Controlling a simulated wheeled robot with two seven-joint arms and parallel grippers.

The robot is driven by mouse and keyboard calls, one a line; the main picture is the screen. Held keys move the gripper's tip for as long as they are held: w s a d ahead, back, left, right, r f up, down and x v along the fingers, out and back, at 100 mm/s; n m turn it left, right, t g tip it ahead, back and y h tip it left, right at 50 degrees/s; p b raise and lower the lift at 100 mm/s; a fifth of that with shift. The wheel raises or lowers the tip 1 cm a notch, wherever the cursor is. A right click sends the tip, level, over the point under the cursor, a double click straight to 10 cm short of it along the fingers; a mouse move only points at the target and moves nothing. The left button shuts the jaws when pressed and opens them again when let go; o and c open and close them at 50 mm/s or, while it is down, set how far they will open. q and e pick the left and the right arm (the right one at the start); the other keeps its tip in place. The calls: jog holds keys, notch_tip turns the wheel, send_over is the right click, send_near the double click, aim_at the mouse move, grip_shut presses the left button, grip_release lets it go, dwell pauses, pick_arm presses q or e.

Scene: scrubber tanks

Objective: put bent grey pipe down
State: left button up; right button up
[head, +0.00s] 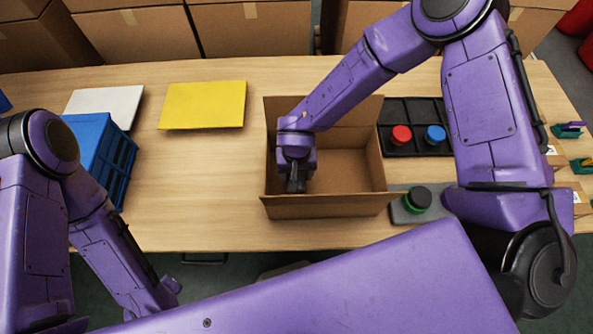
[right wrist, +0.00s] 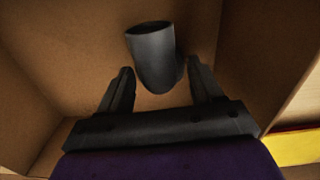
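The bent grey pipe (right wrist: 155,58) shows in the right wrist view, inside the open cardboard box (head: 345,206), near its walls. One open end of it faces up. My right gripper (head: 296,184) reaches down into the left part of the box. In the right wrist view its two fingers (right wrist: 162,90) stand apart on either side of the pipe, with gaps to it, so it is open. In the head view the pipe is hidden by the gripper and the box. My left arm is low at the left; its fingers (head: 165,292) are not clear.
Right of the box are a black tray (head: 418,108) with a red knob (head: 401,135) and a blue knob (head: 435,135), and a grey plate with a green-and-black knob (head: 418,198). A yellow panel (head: 203,105) and a blue crate (head: 112,165) lie left. The table between is clear.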

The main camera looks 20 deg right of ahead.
notch_tip(320, 180, up, 12)
jog(key=shift+r, duration=0.2)
dwell(0.4)
